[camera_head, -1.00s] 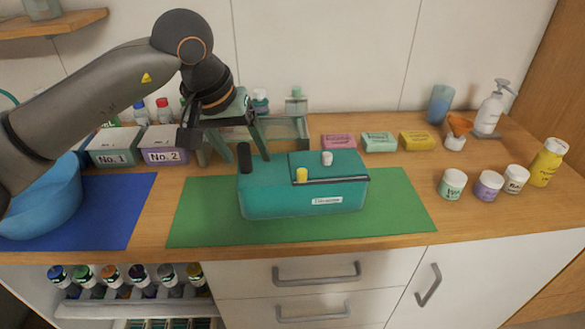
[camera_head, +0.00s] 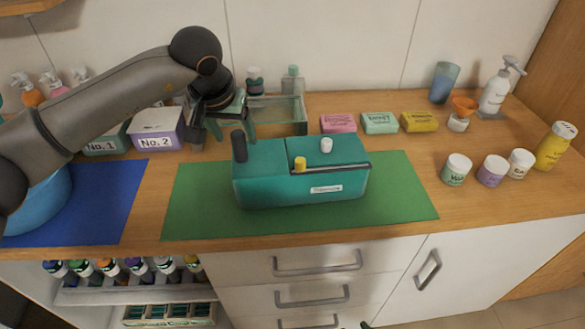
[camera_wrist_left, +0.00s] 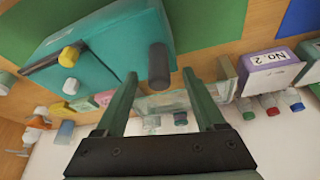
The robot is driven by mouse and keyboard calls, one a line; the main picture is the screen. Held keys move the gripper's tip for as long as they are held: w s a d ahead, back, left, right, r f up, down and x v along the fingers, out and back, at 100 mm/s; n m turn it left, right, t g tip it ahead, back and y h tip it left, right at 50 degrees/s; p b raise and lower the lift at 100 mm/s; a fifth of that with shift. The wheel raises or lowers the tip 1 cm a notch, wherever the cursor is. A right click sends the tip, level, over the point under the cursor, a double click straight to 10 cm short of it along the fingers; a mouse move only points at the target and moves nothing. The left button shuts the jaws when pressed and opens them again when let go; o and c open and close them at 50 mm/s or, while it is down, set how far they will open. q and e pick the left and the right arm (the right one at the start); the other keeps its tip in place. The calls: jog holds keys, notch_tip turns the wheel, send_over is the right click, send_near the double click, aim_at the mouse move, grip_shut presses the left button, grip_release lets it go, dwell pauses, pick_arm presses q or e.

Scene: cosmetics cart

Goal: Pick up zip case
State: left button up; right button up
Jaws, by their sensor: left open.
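The zip case is a teal, box-shaped case (camera_head: 270,185) with a pale label on its front, standing on the green mat (camera_head: 400,210). A black cylinder (camera_head: 239,146) stands up at its left end, and small yellow and white knobs show on top. My left gripper (camera_head: 225,138) is open and empty, just behind the case's back left corner. In the left wrist view, its two green fingers (camera_wrist_left: 160,85) are spread, with the black cylinder (camera_wrist_left: 158,65) near and beyond their tips. The case (camera_wrist_left: 105,45) also shows there at upper left. My right gripper is not recognisable.
Behind the case stand a clear tray (camera_head: 278,115), bottles and soap boxes (camera_head: 380,123). Labelled bins (camera_head: 158,128) are left of my gripper. Jars (camera_head: 456,169) and a pump bottle (camera_head: 495,92) stand at the right. The mat's right part is clear.

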pick_arm(q)
jog(key=shift+p+x, duration=0.3)
jog(key=shift+x, duration=1.5)
jog(key=shift+d, duration=0.1)
grip_shut()
jog(key=shift+w+r, duration=0.1)
